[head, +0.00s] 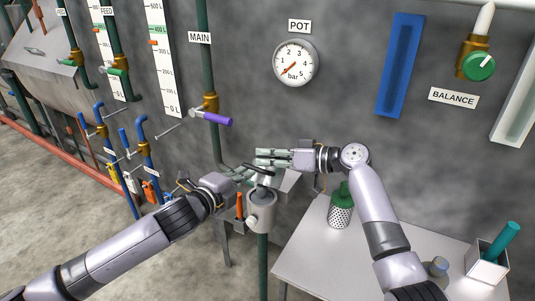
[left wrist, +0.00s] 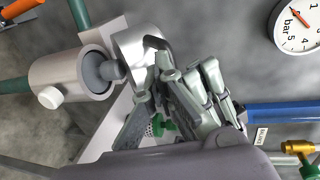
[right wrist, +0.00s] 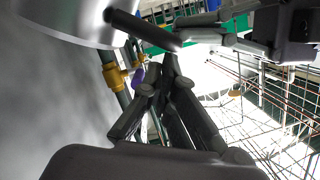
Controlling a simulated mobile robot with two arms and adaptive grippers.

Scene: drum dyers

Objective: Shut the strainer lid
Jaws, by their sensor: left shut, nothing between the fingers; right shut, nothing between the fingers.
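The strainer is a grey cylindrical pot (head: 262,214) on a green pipe, with its round mouth showing. In the left wrist view its body (left wrist: 62,82) has a dark rounded part in the mouth. A shiny curved metal piece, seemingly the lid, stands open beside the mouth in that view (left wrist: 135,42). In the right wrist view it is large at top left (right wrist: 65,12), with a dark bar handle (right wrist: 142,30). My left gripper (head: 250,176) is shut and empty, just above the pot. My right gripper (head: 262,158) is shut and empty close behind it, its tips near the bar; contact is unclear.
An orange handle (head: 239,205) stands left of the pot. A white table (head: 325,245) to the right carries a perforated basket with a green top (head: 341,207) and a box (head: 488,262). A purple-handled valve (head: 215,118) is on the pipe behind. The wall is close behind.

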